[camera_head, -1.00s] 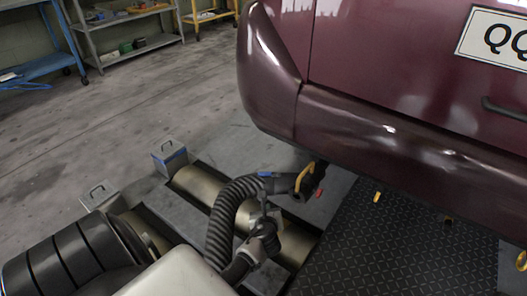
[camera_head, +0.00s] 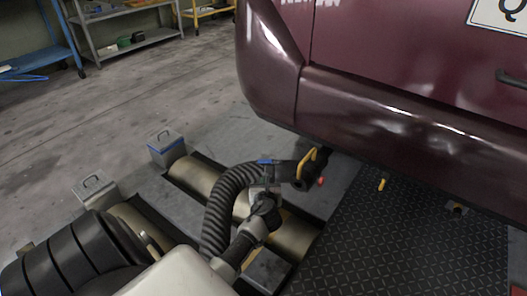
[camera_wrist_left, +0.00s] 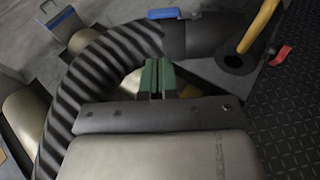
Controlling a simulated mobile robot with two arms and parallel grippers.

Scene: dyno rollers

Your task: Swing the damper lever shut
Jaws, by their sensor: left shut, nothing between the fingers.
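A black ribbed hose (camera_head: 222,205) arches over the rollers to a dark nozzle (camera_head: 285,171). A blue lever (camera_head: 265,161) lies across the top of the hose end; it also shows in the left wrist view (camera_wrist_left: 163,13). I cannot tell for certain which part is the damper lever. My left gripper (camera_head: 264,186) is just below the blue lever. Its green fingers (camera_wrist_left: 158,68) are shut and empty, close to the hose end; contact is unclear. My right gripper is not in view.
A maroon vehicle (camera_head: 400,100) overhangs the nozzle on the right. Metal rollers (camera_head: 196,174) lie in the floor, with grey handled boxes (camera_head: 166,149) beside them. A dark tread plate (camera_head: 390,240) is at right. Open floor lies at left, with shelves (camera_head: 130,40) behind.

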